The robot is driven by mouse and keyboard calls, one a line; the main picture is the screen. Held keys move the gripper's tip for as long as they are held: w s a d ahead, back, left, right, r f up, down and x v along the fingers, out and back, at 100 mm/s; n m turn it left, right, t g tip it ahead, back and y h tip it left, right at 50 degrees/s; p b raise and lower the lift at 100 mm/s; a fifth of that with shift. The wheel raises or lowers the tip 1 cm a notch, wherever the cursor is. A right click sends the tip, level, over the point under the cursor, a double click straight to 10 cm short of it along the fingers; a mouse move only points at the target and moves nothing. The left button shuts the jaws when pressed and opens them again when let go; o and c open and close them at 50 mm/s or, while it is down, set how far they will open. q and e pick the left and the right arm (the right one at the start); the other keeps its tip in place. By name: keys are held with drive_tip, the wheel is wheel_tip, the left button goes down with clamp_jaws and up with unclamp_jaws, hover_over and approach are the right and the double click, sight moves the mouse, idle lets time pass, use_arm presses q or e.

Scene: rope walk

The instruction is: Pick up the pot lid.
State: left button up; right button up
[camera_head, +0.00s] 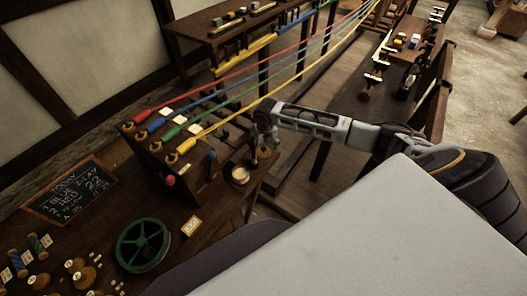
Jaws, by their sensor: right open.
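A small round pot (240,176) with a pale, cream-coloured top stands near the right end of the dark wooden bench, beside the rope frame. I cannot tell whether the pale top is the lid or the pot's contents. My right gripper (265,155) points down just to the right of and behind the pot, close to the bench's edge. It is open and looks empty. Its fingertips are small and dark, so their exact gap to the pot is unclear. My left gripper is out of view.
A wooden frame (178,160) with red, blue, green and yellow ropes stands left of the pot. A green wheel (143,245), a yellow-edged card (191,226), a slate (70,190) and several spools share the bench (115,210). A farther table (402,62) holds small items.

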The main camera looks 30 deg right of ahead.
drive_tip(key=shift+f, duration=0.4)
drive_tip(key=c, duration=1)
drive_tip(key=shift+s+f, duration=0.1)
drive_tip(key=shift+s, duration=0.05)
drive_tip(key=c, duration=0.7)
